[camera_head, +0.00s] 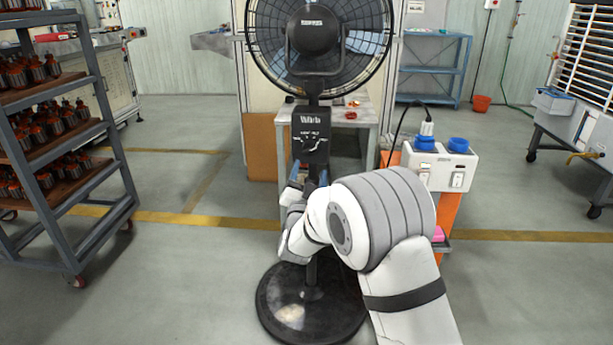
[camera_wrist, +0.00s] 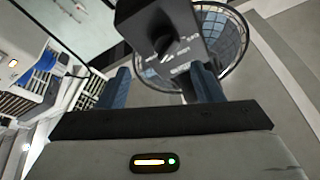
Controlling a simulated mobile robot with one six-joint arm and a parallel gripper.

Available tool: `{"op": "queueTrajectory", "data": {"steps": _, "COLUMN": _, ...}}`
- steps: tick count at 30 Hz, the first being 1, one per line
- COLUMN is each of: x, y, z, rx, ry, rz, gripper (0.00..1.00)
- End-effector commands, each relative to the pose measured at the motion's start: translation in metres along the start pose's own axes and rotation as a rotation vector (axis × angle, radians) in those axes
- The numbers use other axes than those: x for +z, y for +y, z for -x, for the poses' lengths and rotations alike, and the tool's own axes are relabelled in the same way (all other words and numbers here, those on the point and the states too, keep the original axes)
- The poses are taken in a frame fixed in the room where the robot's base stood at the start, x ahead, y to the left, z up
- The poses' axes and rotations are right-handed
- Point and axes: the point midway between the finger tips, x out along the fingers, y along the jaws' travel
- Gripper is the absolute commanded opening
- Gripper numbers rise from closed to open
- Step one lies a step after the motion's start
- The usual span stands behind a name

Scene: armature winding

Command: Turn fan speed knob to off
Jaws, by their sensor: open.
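The black pedestal fan (camera_head: 312,30) stands upright in the middle of the head view, on a round black base (camera_head: 290,310). Its black control box (camera_head: 311,135) sits on the pole below the fan head. The dark fan speed knob (camera_wrist: 162,43) shows on the box face in the wrist view, with white markings beside it. My gripper (camera_head: 308,174) is at the lower part of the box. In the wrist view my gripper (camera_wrist: 162,78) is open, its two blue fingers spread either side below the knob, with nothing clearly between them. My arm partly hides the pole.
A white outlet box (camera_head: 440,168) with blue sockets and a plugged black cable stands on an orange post right of my arm. A rack (camera_head: 75,160) of armatures is at left. A small table (camera_head: 357,115) stands behind the fan. Floor at left centre is clear.

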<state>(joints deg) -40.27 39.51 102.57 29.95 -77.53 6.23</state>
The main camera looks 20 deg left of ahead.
Motion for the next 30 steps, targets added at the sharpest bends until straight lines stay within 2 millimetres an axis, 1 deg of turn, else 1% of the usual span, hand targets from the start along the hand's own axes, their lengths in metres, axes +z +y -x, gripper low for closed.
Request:
{"op": "queueTrajectory", "data": {"steps": 4, "x": 0.001, "y": 0.001, "z": 0.004, "rx": -0.001, "ry": 0.001, "rz": -0.001, "gripper": 0.60}}
{"op": "queueTrajectory", "data": {"steps": 13, "x": 0.001, "y": 0.000, "z": 0.005, "rx": -0.001, "ry": -0.001, "rz": -0.001, "gripper": 0.59}}
{"op": "queueTrajectory", "data": {"steps": 17, "x": -0.004, "y": 0.006, "z": 0.002, "rx": 0.005, "ry": -0.030, "rz": 0.005, "gripper": 0.59}}
{"op": "queueTrajectory", "data": {"steps": 20, "x": -0.014, "y": 0.023, "z": -0.004, "rx": 0.021, "ry": -0.112, "rz": 0.020, "gripper": 0.59}}
{"op": "queueTrajectory", "data": {"steps": 23, "x": -0.029, "y": 0.050, "z": -0.005, "rx": 0.048, "ry": -0.254, "rz": 0.047, "gripper": 0.59}}
{"op": "queueTrajectory", "data": {"steps": 24, "x": -0.036, "y": 0.063, "z": -0.002, "rx": 0.060, "ry": -0.322, "rz": 0.061, "gripper": 0.59}}
{"op": "queueTrajectory", "data": {"steps": 26, "x": -0.046, "y": 0.084, "z": 0.008, "rx": 0.082, "ry": -0.430, "rz": 0.083, "gripper": 0.59}}
{"op": "queueTrajectory", "data": {"steps": 27, "x": -0.053, "y": 0.098, "z": 0.017, "rx": 0.098, "ry": -0.503, "rz": 0.097, "gripper": 0.59}}
{"op": "queueTrajectory", "data": {"steps": 29, "x": -0.064, "y": 0.119, "z": 0.035, "rx": 0.124, "ry": -0.613, "rz": 0.119, "gripper": 0.59}}
{"op": "queueTrajectory", "data": {"steps": 30, "x": -0.071, "y": 0.133, "z": 0.050, "rx": 0.143, "ry": -0.687, "rz": 0.133, "gripper": 0.59}}
